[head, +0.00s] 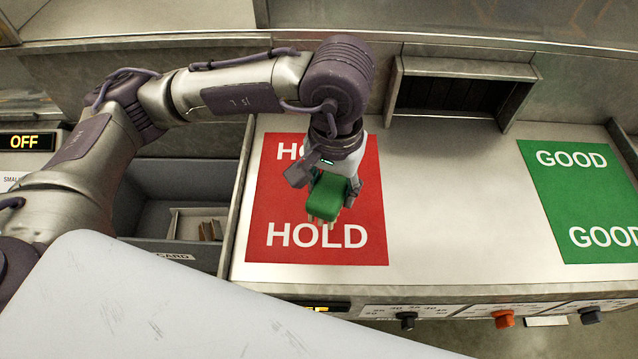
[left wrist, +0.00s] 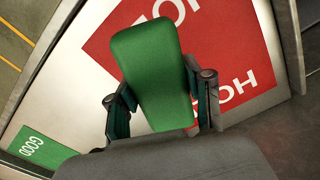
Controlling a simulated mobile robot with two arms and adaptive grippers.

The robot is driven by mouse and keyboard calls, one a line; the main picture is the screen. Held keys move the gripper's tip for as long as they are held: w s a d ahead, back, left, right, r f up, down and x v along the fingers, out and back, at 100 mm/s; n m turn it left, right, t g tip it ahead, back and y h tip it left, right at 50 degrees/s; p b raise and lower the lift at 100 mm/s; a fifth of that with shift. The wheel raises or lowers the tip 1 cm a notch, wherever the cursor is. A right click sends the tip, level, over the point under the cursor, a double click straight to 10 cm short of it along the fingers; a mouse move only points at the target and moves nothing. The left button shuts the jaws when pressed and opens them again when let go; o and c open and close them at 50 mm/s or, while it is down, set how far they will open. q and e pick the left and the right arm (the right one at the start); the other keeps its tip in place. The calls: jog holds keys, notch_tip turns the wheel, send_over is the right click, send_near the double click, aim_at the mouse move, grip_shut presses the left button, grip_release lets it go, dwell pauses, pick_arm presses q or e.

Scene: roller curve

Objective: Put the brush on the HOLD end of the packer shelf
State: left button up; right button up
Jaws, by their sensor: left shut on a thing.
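The brush has a green block (head: 330,192) with pale bristles pointing down in the head view. My left gripper (head: 328,190) is shut on it, over the red HOLD mat (head: 280,220) on the shelf (head: 440,220). The brush's green top (left wrist: 152,70) also shows between the two fingers in the left wrist view, with the red mat (left wrist: 215,50) behind it. I cannot tell whether the bristles touch the mat. My right gripper is in neither view.
A green GOOD mat (head: 580,200) lies at the shelf's right end, with bare shelf between. A dark opening in a metal frame (head: 465,68) stands at the back. A grey bin (head: 185,175) adjoins on the left. Knobs (head: 503,319) line the front.

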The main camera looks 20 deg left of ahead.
aim_at(317, 182)
pick_arm(q)
jog(key=shift+w+a+f+p, duration=0.2)
jog(key=shift+w+a+f, duration=0.2)
jog(key=shift+a, duration=0.2)
jog(key=shift+w+a+f+p, duration=0.25)
jog(key=shift+a+f, duration=0.1)
jog(key=shift+a, duration=0.25)
jog(key=shift+w+a+f, duration=0.2)
jog(key=shift+f, duration=0.05)
jog(key=shift+a+f, duration=0.1)
jog(key=shift+f, duration=0.1)
notch_tip(317, 182, down, 4)
jog(key=shift+r+p, duration=0.15)
jog(key=shift+p, duration=0.85)
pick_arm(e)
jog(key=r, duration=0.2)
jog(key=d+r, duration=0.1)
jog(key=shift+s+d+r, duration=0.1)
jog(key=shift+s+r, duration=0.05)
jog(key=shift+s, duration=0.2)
pick_arm(q)
jog(key=shift+f+b, duration=0.25)
jog(key=shift+b, duration=0.1)
jog(key=o, duration=1.2)
jog(key=shift+r, duration=0.1)
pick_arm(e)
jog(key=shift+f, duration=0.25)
